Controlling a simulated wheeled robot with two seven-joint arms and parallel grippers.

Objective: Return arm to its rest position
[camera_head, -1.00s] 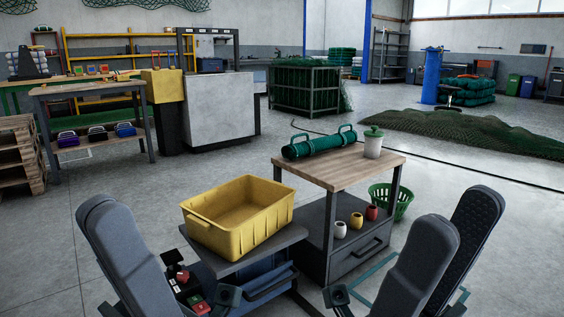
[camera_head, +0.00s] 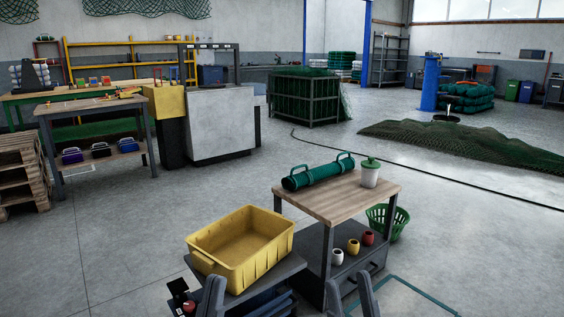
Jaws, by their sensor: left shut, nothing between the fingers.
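Neither gripper shows in the head view. Grey pieces of my own arms stand at the bottom edge, one left of centre and two right of centre. Their lower parts are cut off by the frame, and the fingers are out of sight.
A yellow bin (camera_head: 262,268) sits on a dark low cabinet. Beside it, a wooden-topped cart (camera_head: 330,205) bears a green cylinder (camera_head: 312,174) and a lidded white jar (camera_head: 370,176), with three small cups on its shelf. A green basket (camera_head: 396,225) stands behind. Open floor lies beyond.

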